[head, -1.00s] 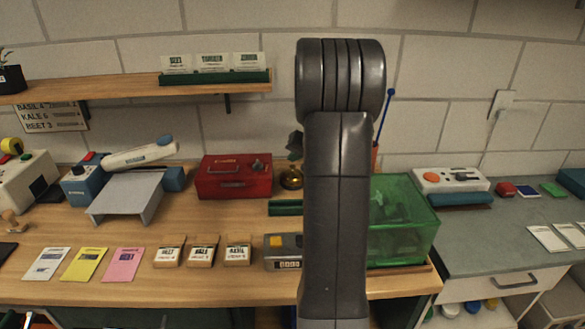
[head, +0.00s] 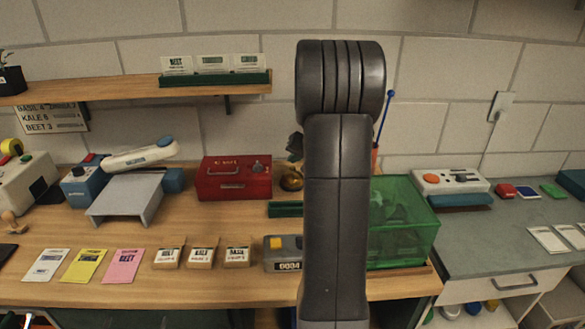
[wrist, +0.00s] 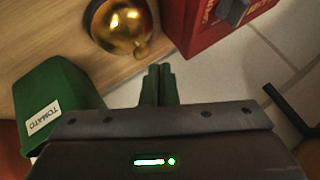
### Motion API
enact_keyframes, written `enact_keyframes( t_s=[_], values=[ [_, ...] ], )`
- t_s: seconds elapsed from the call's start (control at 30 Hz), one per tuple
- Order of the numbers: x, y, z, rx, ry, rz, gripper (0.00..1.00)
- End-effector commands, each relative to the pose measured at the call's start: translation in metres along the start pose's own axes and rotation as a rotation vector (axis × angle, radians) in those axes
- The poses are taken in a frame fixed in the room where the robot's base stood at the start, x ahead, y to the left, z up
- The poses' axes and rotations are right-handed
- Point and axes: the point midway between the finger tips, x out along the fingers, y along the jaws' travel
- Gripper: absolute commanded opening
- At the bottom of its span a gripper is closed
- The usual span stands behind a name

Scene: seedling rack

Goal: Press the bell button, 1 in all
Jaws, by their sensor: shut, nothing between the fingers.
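A brass bell (wrist: 118,22) with a rounded dome and a small knob (wrist: 142,50) shows at the top of the wrist view. In the head view the bell (head: 290,182) is partly hidden behind my arm, just right of the red box. My gripper (wrist: 159,70) is shut and empty. Its dark green fingertips appear close to the bell's knob in the wrist view; I cannot tell whether they touch it. In the head view my arm hides most of the gripper.
A red metal box (head: 235,178) stands beside the bell. A green container labelled TOMATO (wrist: 62,100) is left of my fingers in the wrist view. A clear green box (head: 405,225) stands right of my arm. Seed packets (head: 123,266) lie along the bench front.

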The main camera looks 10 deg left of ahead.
Motion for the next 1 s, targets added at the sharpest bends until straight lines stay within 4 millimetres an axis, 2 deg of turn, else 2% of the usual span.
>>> enact_keyframes(
  t_s=[0.67,1.0],
  values=[
    [0.0003,0.0002,0.0002,0.000,0.000,0.000,0.00],
    [0.0066,0.0048,0.0048,0.000,0.000,0.000,0.00]
  ],
)
